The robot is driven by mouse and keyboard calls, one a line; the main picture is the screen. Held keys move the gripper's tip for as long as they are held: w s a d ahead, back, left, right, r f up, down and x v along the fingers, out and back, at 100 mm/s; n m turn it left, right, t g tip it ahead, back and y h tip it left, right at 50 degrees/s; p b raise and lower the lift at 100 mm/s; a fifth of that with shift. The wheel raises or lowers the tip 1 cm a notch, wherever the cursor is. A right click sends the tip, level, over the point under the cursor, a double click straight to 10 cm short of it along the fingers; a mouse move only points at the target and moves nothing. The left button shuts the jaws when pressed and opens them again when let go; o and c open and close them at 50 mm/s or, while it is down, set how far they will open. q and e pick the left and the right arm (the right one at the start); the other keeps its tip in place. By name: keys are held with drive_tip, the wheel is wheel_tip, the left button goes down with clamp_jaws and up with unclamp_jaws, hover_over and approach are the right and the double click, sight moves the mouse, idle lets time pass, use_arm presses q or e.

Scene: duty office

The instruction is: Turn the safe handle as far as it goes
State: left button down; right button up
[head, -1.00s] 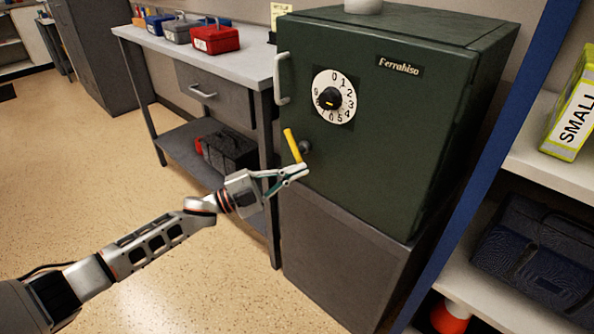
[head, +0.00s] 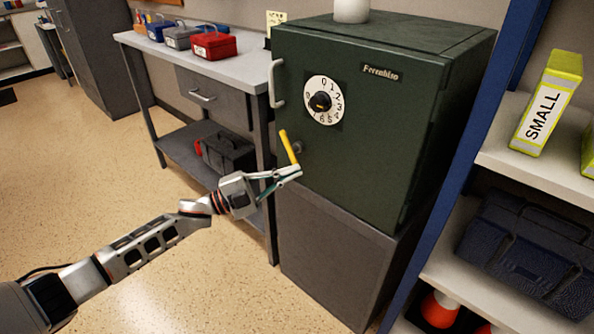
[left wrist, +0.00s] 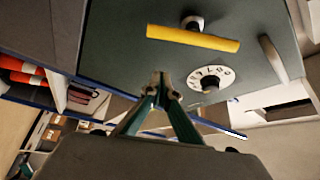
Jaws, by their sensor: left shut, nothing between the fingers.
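The dark green safe (head: 385,150) stands on a grey cabinet. Its yellow lever handle (head: 289,147) sits on the lower left of the door, tilted with its upper end leaning left. The handle also shows in the left wrist view (left wrist: 193,38), apart from the fingertips. The white number dial (head: 323,101) is above the handle. My left gripper (head: 297,171) is shut and empty, with its tips just below the handle's lower end in the head view. In the left wrist view my left gripper (left wrist: 161,82) shows its closed fingers below the handle. My right gripper is out of view.
A grey workbench (head: 245,66) with a red box (head: 214,46) stands left of the safe. A blue-framed shelf (head: 440,165) with a box marked SMALL (head: 546,105) stands at the right. The floor in front is clear.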

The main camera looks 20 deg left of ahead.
use_arm(q)
drive_tip(key=f+v, duration=0.1)
drive_tip(key=v, duration=0.7)
drive_tip(key=shift+w, duration=0.2)
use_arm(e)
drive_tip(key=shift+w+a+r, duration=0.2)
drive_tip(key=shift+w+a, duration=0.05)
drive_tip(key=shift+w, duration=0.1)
use_arm(q)
drive_tip(key=shift+r, duration=0.2)
